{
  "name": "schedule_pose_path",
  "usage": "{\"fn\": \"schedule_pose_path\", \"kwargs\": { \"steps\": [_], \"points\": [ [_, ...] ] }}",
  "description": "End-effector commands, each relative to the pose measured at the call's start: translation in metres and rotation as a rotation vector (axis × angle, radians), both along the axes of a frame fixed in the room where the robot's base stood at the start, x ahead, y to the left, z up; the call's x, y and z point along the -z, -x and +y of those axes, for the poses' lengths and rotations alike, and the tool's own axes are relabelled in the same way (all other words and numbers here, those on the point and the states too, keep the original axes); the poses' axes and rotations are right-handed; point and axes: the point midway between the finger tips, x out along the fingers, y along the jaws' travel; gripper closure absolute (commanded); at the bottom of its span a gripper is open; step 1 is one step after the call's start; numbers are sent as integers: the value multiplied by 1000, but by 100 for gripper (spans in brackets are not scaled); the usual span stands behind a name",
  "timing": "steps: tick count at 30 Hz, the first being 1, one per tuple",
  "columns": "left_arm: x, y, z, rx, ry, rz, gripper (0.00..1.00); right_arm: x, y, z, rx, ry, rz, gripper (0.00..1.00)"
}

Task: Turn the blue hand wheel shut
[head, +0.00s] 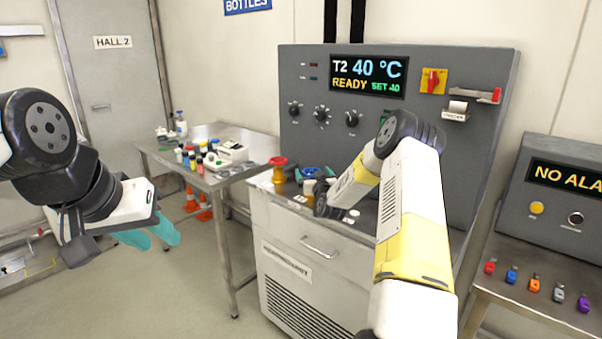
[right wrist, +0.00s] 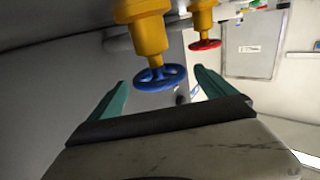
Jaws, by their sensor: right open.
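The blue hand wheel (right wrist: 160,77) sits on a yellow valve body (right wrist: 148,37) in the right wrist view. In the head view the blue wheel (head: 311,171) is on top of the grey cabinet, partly hidden by my right arm. My right gripper (right wrist: 160,80) is open, its teal fingers on either side of the blue wheel in the picture, with visible gaps; I cannot tell its depth relative to the wheel. My left gripper (head: 160,244) is open and empty at the left, away from the cabinet.
A red hand wheel (right wrist: 205,44) on a similar yellow body stands beside the blue one. The grey control panel (head: 300,70) rises behind the cabinet (head: 283,220). A metal table (head: 230,180) with bottles stands to the left, and a bench with colored items (head: 535,284) to the right.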

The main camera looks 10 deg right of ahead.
Motion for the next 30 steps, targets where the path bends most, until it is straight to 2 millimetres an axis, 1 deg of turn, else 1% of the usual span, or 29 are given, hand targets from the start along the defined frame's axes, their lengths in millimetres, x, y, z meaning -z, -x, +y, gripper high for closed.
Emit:
{"fn": "schedule_pose_path", "kwargs": {
  "steps": [1,4,13,14,15,17,21,23,26,30],
  "points": [
    [0,0,0,0,0,0,64,1,-6,0,0,0,0,6],
    [0,0,0,0,0,0,64,0,-13,0,0,1,0,6],
    [0,0,0,0,0,0,64,0,-16,0,0,1,2,6],
    [0,0,0,0,0,0,64,0,-16,0,0,1,2,10],
    [0,0,0,0,0,0,64,0,-16,0,0,1,2,18],
    [0,0,0,0,0,0,64,0,-16,0,0,1,2,30],
    [0,0,0,0,0,0,64,0,-16,0,0,1,2,57],
    [0,0,0,0,0,0,64,0,-16,0,0,1,2,68],
    [0,0,0,0,0,0,64,0,-16,1,5,1,1,68],
    [0,0,0,0,0,0,64,0,-17,3,60,-2,0,68]
  ]
}}
